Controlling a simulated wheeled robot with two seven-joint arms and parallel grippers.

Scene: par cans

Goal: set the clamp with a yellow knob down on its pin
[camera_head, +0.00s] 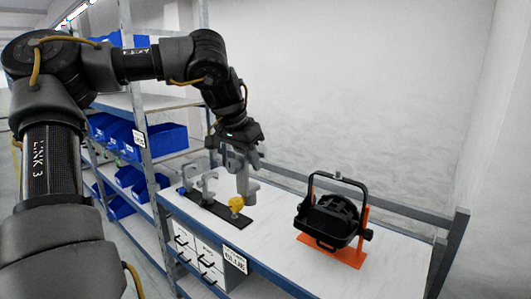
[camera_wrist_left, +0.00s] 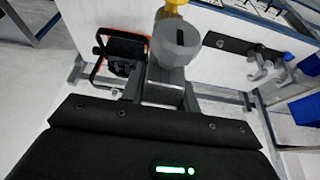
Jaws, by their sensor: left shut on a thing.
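My left gripper (camera_head: 243,155) points down over the worktop, shut on a grey clamp (camera_head: 242,184) with a yellow knob (camera_head: 236,203). In the left wrist view the clamp's grey body (camera_wrist_left: 175,42) is close to the camera, with the yellow knob (camera_wrist_left: 175,3) at the top edge. A black rail (camera_head: 217,212) lies on the worktop, with two grey clamps on its far part. In the head view the knob overlaps the rail's near end; the wrist view shows the held clamp apart from the rail (camera_wrist_left: 228,44). The pin under it cannot be made out. My right gripper is not in view.
A black lamp (camera_head: 328,218) on an orange base (camera_head: 345,254) stands on the worktop (camera_head: 285,205) to the right. Shelves with blue bins (camera_head: 158,140) stand at the left. White drawers (camera_head: 198,255) are under the front edge. The worktop between rail and lamp is clear.

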